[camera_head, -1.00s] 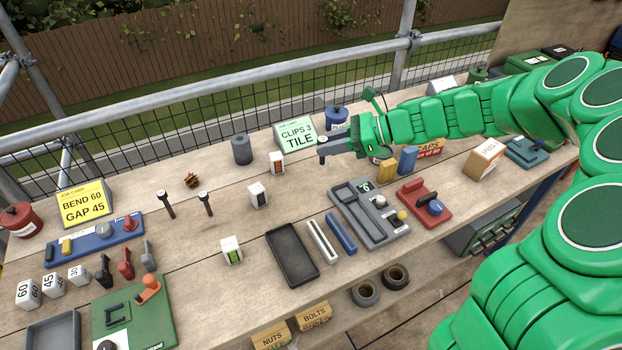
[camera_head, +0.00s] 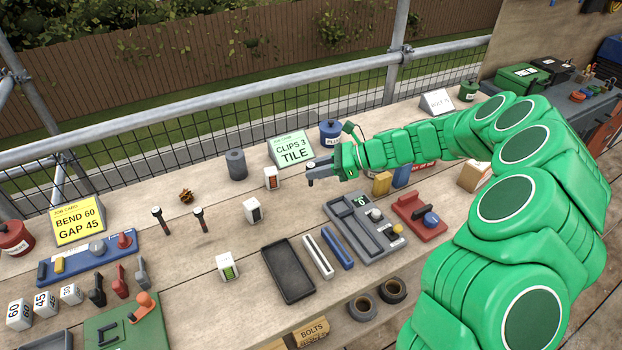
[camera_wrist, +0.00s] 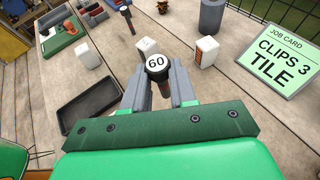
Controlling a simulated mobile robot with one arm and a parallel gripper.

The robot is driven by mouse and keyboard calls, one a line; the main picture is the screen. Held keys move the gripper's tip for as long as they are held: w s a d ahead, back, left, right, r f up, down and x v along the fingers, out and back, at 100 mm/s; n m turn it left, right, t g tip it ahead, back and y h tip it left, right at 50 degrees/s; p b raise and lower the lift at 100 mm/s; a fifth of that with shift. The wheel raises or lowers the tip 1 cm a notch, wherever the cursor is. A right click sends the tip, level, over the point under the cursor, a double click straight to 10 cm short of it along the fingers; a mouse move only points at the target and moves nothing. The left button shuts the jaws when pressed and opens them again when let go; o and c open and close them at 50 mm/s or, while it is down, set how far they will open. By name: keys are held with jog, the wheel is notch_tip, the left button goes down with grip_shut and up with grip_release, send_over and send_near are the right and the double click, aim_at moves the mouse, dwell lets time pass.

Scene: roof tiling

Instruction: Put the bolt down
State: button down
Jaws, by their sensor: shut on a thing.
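My gripper (camera_wrist: 161,80) is shut on a bolt (camera_wrist: 157,64). The bolt has a black head with a white disc marked 60 and a dark shaft with a reddish band, seen between the grey fingers in the wrist view. In the head view, my gripper (camera_head: 320,172) holds it over the bench, just in front of the green CLIPS 3 TILE card (camera_head: 292,149). I cannot tell how far its lower end is from the wood. Two similar bolts, one on the left (camera_head: 161,220) and one on the right (camera_head: 201,219), stand on the bench further left.
White blocks (camera_head: 254,211) stand on the bench, one close to my gripper (camera_head: 271,178). A dark tray (camera_head: 288,271) and a grey fixture (camera_head: 364,226) lie nearer the front. A grey cylinder (camera_head: 236,164) stands behind. Bare wood (camera_head: 190,260) shows left of the tray.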

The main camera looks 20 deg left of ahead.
jog(key=shift+w+a+f, duration=0.6)
jog(key=shift+w+f, duration=0.5)
jog(key=shift+f, duration=0.1)
jog(key=shift+w+a+f, duration=0.6)
jog(key=shift+w+f, duration=0.45)
jog(key=shift+f, duration=0.15)
jog(key=shift+w+a+f, duration=0.6)
jog(key=shift+w+f, duration=0.5)
jog(key=shift+f, duration=1.6)
jog(key=c, duration=0.9)
grip_release()
jog(key=shift+f, duration=0.1)
jog(key=v, duration=1.2)
